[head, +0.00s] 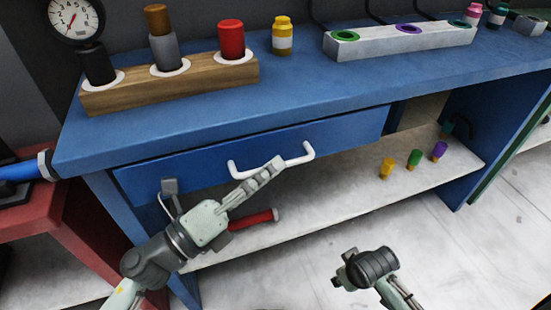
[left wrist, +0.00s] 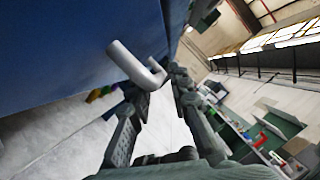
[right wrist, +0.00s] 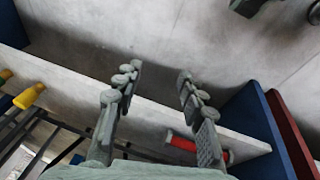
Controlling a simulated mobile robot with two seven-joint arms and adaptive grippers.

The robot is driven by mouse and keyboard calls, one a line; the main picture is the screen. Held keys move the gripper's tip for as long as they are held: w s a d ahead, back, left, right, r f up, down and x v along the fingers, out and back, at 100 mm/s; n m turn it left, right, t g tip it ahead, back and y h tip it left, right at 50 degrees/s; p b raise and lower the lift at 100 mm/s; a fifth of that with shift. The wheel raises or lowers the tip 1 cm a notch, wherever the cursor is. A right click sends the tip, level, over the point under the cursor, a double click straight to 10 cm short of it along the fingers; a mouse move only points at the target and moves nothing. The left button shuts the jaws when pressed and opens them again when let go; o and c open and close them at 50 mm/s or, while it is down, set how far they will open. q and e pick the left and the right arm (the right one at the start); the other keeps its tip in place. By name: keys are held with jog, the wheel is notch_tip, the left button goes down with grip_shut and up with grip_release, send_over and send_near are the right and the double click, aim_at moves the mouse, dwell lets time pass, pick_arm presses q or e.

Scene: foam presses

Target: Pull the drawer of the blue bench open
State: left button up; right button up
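The blue bench (head: 215,117) has a blue drawer (head: 190,163) under its top. The drawer front looks closed, roughly flush with the bench. A white U-shaped handle (head: 240,173) is on the drawer front; it also shows in the left wrist view (left wrist: 130,62). My left gripper (head: 274,168) is at the handle, its fingers overlapping the bar in the head view. In the left wrist view its fingers are apart, with the handle's end near the tips; contact is unclear. My right gripper (right wrist: 158,75) is open and empty, low in front of the bench.
A wooden block (head: 205,85) with cylinders, a yellow bottle (head: 282,37) and a white rack (head: 400,40) stand on the bench top. The lower shelf (head: 340,195) holds small coloured pieces and a red cylinder (head: 252,219). A red bench (head: 60,225) adjoins at left. Floor in front is clear.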

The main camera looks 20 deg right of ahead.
pick_arm(q)
jog(key=shift+x, duration=0.95)
jog(key=shift+c, duration=0.6)
grip_shut()
